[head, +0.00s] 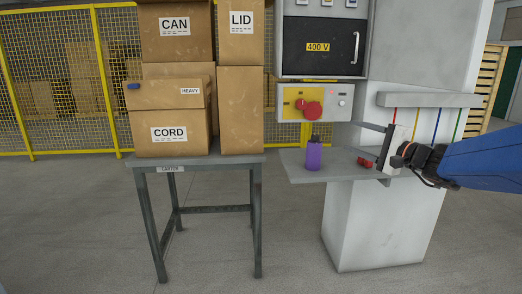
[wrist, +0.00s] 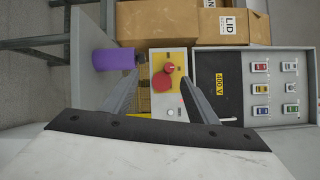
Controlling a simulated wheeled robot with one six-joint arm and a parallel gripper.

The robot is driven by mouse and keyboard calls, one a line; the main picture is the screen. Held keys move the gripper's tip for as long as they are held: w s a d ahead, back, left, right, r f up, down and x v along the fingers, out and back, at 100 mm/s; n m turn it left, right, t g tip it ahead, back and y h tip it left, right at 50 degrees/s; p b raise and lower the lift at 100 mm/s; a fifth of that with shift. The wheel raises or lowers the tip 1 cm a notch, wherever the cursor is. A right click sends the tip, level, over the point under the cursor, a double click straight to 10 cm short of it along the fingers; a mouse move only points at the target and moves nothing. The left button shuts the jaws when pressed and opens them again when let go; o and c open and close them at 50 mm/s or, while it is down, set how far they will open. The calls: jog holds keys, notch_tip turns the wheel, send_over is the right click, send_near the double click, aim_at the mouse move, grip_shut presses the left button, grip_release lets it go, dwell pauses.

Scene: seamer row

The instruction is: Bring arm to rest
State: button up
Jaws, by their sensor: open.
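My gripper (head: 373,143) is at the right in the head view, reaching left in front of the grey machine. Its two fingers are apart with nothing held between them. In the wrist view my gripper (wrist: 162,95) shows both fingers spread, with the control box (wrist: 168,80) and its red knobs visible beyond the gap. The control box (head: 316,102) has a yellow panel in the head view. The arm comes in from the right edge, roughly level.
A purple bottle (head: 313,155) stands on the grey shelf (head: 300,174), with a small red object (head: 364,162) near my gripper. Cartons (head: 169,118) are stacked on a table (head: 195,161) at left. A yellow mesh fence (head: 60,90) stands behind. Floor in front is clear.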

jog(key=s+a+f+n+g+h, duration=0.1)
jog(key=s+a+f+n+g, duration=0.4)
jog(key=s, duration=0.4)
jog(key=s+a+f+n+g, duration=0.3)
jog(key=s+a+f, duration=0.35)
jog(key=s, duration=0.25)
jog(key=s+d+f+n+g+h, duration=0.1)
jog(key=s+d+f+h, duration=0.3)
jog(key=s, duration=0.5)
jog(key=s+d+f+n+g+h, duration=0.1)
jog(key=s+d+f+n+h, duration=0.3)
jog(key=s+d+f, duration=0.3)
jog(key=shift+s+d+f+n+h, duration=0.3)
jog(key=shift+s+f+h, duration=0.2)
jog(key=shift+s+f, duration=0.5)
